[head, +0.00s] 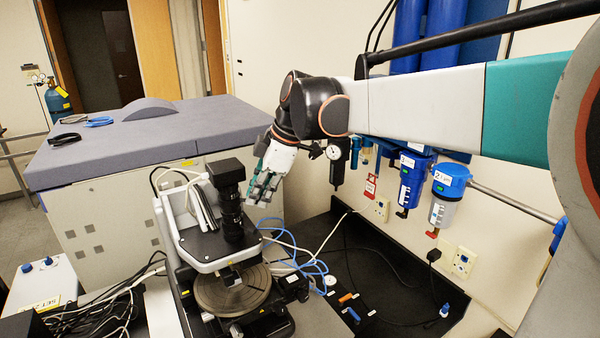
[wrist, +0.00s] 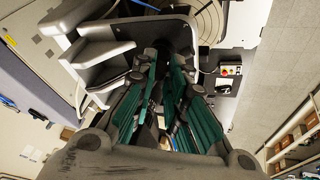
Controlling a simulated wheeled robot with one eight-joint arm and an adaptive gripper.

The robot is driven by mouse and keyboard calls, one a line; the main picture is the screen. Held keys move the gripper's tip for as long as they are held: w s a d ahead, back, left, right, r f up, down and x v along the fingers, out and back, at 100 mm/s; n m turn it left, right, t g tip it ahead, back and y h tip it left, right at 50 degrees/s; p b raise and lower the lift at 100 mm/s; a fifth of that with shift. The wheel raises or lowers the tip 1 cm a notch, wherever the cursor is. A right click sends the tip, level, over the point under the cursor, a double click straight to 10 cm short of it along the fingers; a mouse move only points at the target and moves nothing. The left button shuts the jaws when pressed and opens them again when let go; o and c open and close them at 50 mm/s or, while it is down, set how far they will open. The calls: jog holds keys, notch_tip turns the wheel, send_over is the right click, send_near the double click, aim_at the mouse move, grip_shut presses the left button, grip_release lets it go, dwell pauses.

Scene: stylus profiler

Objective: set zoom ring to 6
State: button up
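The stylus profiler (head: 190,235) is a white frame with a black top plate and a round stage (head: 233,290). A black lens tube (head: 231,212) stands upright on it, with a black box-shaped camera (head: 226,172) on top. The zoom ring is part of this tube, but I cannot tell its edges or read its numbers. My gripper (head: 262,190) is just right of the tube, pointing down-left, and looks apart from it. In the wrist view its green-padded fingers (wrist: 163,65) are spread with a gap between them. I see nothing held; a dark part beyond the tips is unclear.
A grey-topped cabinet (head: 150,130) stands behind the profiler. Blue-bowled filters (head: 447,190) hang on the right wall. Loose cables (head: 305,262) lie right of the profiler on the black bench (head: 400,300). A control box (head: 40,285) is at the left.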

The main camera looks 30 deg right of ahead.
jog(key=o, duration=0.5)
jog(key=shift+s+a, duration=0.1)
jog(key=shift+s, duration=0.05)
jog(key=shift+c, duration=0.2)
jog(key=v, duration=0.7)
jog(key=shift+r, duration=0.2)
